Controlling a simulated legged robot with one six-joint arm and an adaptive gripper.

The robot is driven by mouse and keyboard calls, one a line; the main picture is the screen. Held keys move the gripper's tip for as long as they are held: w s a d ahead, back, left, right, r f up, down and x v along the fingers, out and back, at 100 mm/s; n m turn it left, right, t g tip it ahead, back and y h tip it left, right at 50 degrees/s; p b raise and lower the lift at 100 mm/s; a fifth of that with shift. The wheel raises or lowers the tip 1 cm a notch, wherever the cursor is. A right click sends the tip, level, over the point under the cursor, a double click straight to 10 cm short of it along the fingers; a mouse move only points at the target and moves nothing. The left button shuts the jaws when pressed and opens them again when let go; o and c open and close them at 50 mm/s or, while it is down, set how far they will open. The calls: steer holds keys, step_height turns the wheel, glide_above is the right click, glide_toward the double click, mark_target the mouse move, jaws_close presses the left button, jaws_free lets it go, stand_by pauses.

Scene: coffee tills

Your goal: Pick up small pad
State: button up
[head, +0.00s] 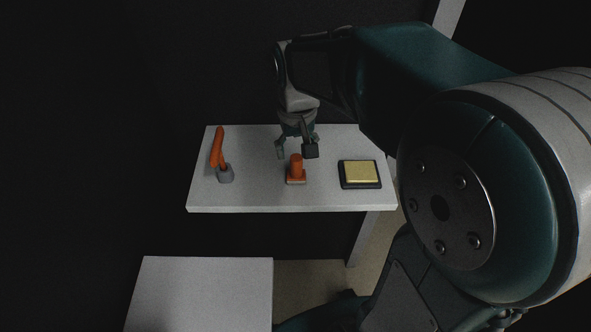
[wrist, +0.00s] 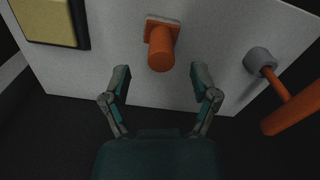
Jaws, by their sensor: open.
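The small pad (head: 360,173) is a yellow square in a dark frame, lying flat on the right part of the white table. It also shows in the wrist view (wrist: 53,20) at the top left, cut off by the edge. My gripper (head: 297,153) is open and empty above the table, left of the pad in the head view. Its two fingers (wrist: 161,78) are spread in the wrist view, with an orange stamp-like piece (wrist: 161,50) ahead of the gap between them. The fingers do not touch the pad.
The orange piece stands upright at the table's (head: 262,196) middle. An orange-handled tool with a grey round end (head: 225,174) is at the left; its grey end shows in the wrist view (wrist: 259,60). A second white surface (head: 205,290) is nearer. Bare table separates the items.

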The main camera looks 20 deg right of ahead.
mark_target(296, 158)
step_height(296, 158, down, 5)
steer(key=shift+a+f, duration=0.1)
steer(key=shift+f, duration=0.05)
steer(key=shift+c, duration=0.3)
jaws_close()
